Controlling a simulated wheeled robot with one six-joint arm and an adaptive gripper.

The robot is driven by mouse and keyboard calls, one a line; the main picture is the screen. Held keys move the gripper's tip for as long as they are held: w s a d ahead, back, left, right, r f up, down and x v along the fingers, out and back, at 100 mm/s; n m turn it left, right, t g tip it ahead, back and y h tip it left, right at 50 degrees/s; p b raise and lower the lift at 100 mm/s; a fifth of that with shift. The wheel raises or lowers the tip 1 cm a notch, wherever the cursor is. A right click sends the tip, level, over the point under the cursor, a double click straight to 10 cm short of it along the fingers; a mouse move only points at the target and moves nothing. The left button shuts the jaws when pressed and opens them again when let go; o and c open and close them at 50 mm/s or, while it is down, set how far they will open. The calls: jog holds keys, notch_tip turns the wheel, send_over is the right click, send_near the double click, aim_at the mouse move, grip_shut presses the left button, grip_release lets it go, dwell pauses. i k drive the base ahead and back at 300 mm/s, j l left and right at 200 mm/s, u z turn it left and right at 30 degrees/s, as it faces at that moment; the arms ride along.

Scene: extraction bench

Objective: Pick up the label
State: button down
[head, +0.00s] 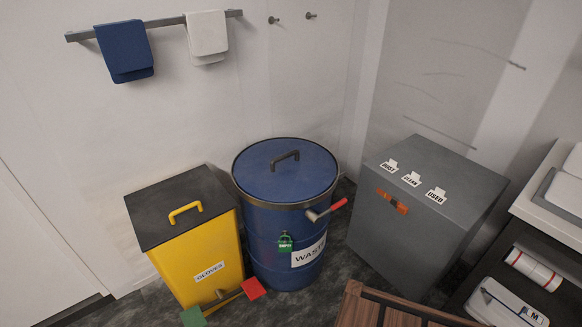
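Several labels are in view, and I cannot tell which one the task means. Three small white tags stand on the grey cabinet's top: a left tag (389,166), a middle tag (411,179) and a right tag (436,195) that seems to read USED. A small green tag (285,243), seeming to read EMPTY, hangs on the blue drum's front. A white WASTE label (308,253) is on the drum beside it. A white GLOVES label (210,271) is on the yellow bin's front. My gripper is not in view.
The blue drum (273,220) has a lid handle and a red-gripped lever (327,210). The yellow bin (190,262) has a pedal bar with green and red ends. The grey cabinet (400,230) has an orange handle. A brown wooden surface (362,307) is in front; shelves stand right.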

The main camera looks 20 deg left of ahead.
aim_at(438, 195)
jog(key=i+j+u, duration=0.1)
jog(key=i+u, duration=0.2)
jog(key=i, duration=0.25)
jog(key=i+u, duration=0.3)
jog(key=i, duration=0.25)
